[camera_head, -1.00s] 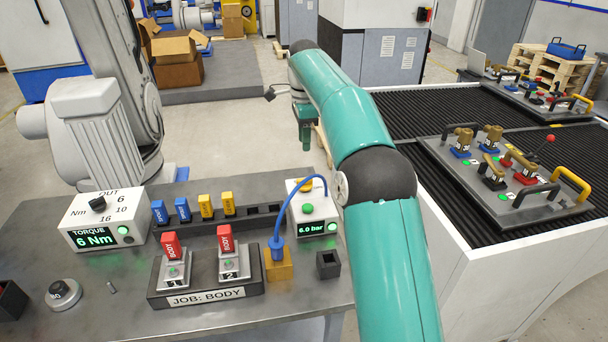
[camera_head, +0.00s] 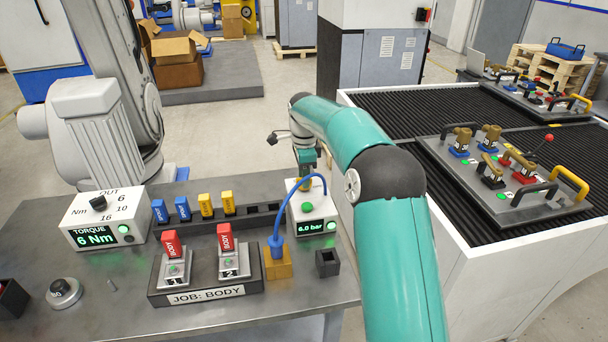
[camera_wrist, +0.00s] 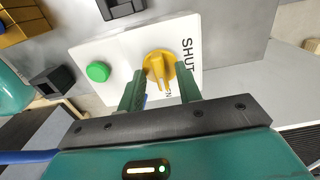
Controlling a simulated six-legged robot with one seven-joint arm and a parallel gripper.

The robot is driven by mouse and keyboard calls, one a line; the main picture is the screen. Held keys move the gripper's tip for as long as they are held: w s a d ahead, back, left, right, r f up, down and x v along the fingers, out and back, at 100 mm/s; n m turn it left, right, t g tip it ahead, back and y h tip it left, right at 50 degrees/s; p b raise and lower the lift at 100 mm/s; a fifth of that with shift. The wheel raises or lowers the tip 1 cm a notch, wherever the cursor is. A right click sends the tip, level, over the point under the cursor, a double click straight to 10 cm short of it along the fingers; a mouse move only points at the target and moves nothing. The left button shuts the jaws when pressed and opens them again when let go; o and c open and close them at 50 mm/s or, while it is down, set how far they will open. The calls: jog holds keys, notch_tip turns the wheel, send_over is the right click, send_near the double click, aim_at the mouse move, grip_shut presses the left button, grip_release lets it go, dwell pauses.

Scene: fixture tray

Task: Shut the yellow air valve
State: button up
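The yellow air valve (camera_wrist: 158,66) is a round knob with a raised handle on top of the white box (camera_wrist: 118,50). In the wrist view its handle points down the picture, towards a partly hidden label ending in N; SHUT is printed to the right. My gripper (camera_wrist: 160,84) is open, one finger on each side of the knob; I cannot tell whether they touch it. In the head view, the gripper (camera_head: 306,168) is above the back of the white box (camera_head: 314,212), mostly hiding the valve. The box display (camera_head: 317,228) reads 6.0 bar with a green light.
A green button (camera_head: 307,207) is on the same box. A blue hose (camera_head: 292,184) arches from it to a yellow block (camera_head: 278,264). The job fixture (camera_head: 205,287) and blue and yellow keys (camera_head: 182,209) lie left. A small black socket (camera_head: 327,263) is in front.

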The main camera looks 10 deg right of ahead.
jog(key=shift+c, duration=0.4)
grip_shut()
jog(key=shift+n, duration=0.3)
jog(key=n, duration=0.8)
jog(key=shift+n, duration=0.3)
jog(key=n, duration=0.4)
jog(key=shift+r+n, duration=0.1)
jog(key=shift+n, duration=2.3)
